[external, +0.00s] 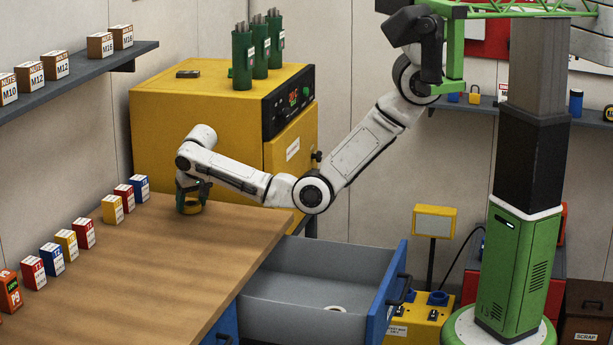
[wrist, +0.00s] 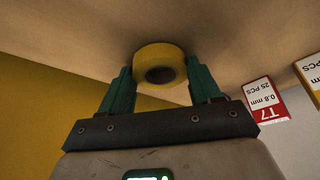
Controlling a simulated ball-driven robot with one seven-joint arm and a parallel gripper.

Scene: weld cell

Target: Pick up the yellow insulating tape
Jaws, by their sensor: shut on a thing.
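The yellow insulating tape (wrist: 160,52) is a round roll with a dark hole in its middle. In the wrist view it sits between the two green fingers of my gripper (wrist: 161,80), which is shut on it. In the external view my gripper (external: 192,190) points down at the far end of the wooden workbench (external: 150,265), and the tape (external: 190,208) shows low between the fingers. The tape is at or very near the bench top; I cannot tell whether it touches.
Several small labelled boxes (external: 52,260) line the bench's left side. A yellow oven (external: 195,115) with green canisters on top stands behind the bench. An open grey drawer (external: 310,285) juts out at the right, with a white ring (external: 335,308) inside. The bench's middle is clear.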

